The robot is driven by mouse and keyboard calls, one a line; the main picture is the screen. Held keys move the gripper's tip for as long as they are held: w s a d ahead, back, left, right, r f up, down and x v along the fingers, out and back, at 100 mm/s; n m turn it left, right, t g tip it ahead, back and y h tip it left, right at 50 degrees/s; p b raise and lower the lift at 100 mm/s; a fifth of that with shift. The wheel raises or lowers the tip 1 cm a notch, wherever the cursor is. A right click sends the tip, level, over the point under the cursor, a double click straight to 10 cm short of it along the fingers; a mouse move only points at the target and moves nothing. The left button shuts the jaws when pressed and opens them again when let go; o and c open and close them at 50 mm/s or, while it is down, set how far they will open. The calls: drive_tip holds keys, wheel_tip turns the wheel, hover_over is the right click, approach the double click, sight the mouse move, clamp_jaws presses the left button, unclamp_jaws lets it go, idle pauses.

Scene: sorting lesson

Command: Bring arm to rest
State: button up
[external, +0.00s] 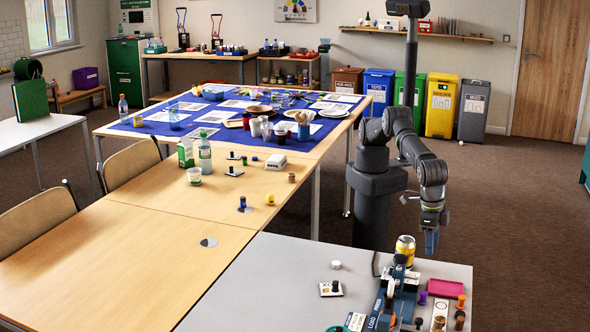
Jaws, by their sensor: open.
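My arm rises from its dark pedestal right of the middle in the external view, bent with its forearm reaching down to the right. My gripper (431,243) hangs pointing down above the back right part of the grey table (255,290). It is open, and I see nothing held in it. A yellow can (405,250) stands just left of it, apart from the fingers as far as I can tell. The fingers are small in this view.
A blue-grey device (390,300), a pink tray (445,288) and several small pegs crowd the grey table's right side. Wooden tables to the left hold bottles (205,158) and small items. A blue cloth (170,128) bears many objects. Coloured bins (440,105) line the back wall.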

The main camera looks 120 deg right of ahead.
drive_tip(key=w+d+r+m, duration=0.2)
drive_tip(key=w+d+m, duration=0.3)
drive_tip(key=w, duration=0.5)
drive_tip(key=w+d+r+m, duration=0.2)
drive_tip(key=w+d, duration=0.5)
drive_tip(key=w, duration=0.2)
drive_tip(key=w+d+m+t, duration=0.1)
drive_tip(key=w+d+m, duration=0.7)
drive_tip(key=w+d, duration=0.9)
drive_tip(key=d, duration=0.2)
drive_tip(key=shift+d+f+m+t, duration=0.2)
drive_tip(key=shift+d+m+t, duration=0.1)
drive_tip(key=shift+t, duration=0.1)
